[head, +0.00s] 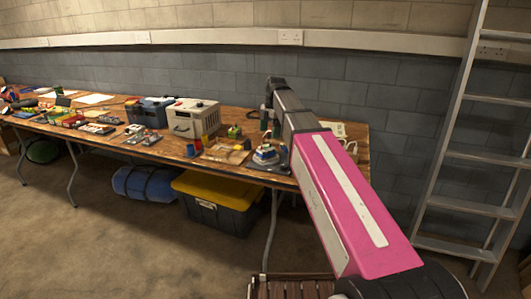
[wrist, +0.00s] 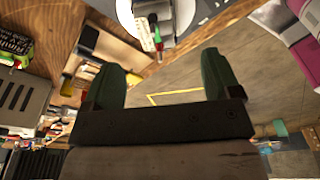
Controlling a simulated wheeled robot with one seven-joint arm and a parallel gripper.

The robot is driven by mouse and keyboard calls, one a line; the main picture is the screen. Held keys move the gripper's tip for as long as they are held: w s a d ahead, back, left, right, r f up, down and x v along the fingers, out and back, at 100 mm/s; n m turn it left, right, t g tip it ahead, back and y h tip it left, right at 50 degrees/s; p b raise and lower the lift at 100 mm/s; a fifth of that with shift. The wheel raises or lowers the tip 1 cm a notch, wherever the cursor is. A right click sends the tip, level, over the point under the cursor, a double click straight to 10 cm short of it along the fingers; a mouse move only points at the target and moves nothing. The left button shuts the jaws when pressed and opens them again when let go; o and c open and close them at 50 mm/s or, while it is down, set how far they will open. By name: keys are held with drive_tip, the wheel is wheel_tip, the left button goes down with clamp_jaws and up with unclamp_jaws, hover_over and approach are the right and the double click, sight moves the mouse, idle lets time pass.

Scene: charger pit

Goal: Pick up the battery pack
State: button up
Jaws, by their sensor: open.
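My gripper (wrist: 162,62) shows in the wrist view with its two green fingers spread wide and nothing between them. I cannot tell for certain which item is the battery pack. A small blue and white object (head: 265,153) sits on a dark base near the table's front right edge. A small green and yellow block (head: 235,131) stands behind it to the left. In the wrist view a pale object with coloured parts (wrist: 152,14) lies beyond the fingertips.
The long wooden table (head: 215,128) is cluttered with small items. A cream box (head: 193,122) and a blue-grey box (head: 148,111) stand at its back. A yellow-lidded bin (head: 215,190) and a blue roll (head: 146,184) are under it. A ladder (head: 470,150) leans at right.

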sight(266, 147)
drive_tip(key=shift+s+a+f, duration=0.1)
drive_tip(key=shift+a+f, duration=0.15)
drive_tip(key=shift+f, duration=1.15)
drive_tip(key=shift+s+a+f, duration=0.1)
drive_tip(key=shift+a+f, duration=0.1)
drive_tip(key=shift+f, duration=1.2)
drive_tip(key=shift+a+f, duration=0.25)
drive_tip(key=shift+f, duration=1.15)
drive_tip(key=c, duration=1.4)
drive_tip(key=shift+o, duration=0.2)
drive_tip(key=shift+r, duration=0.2)
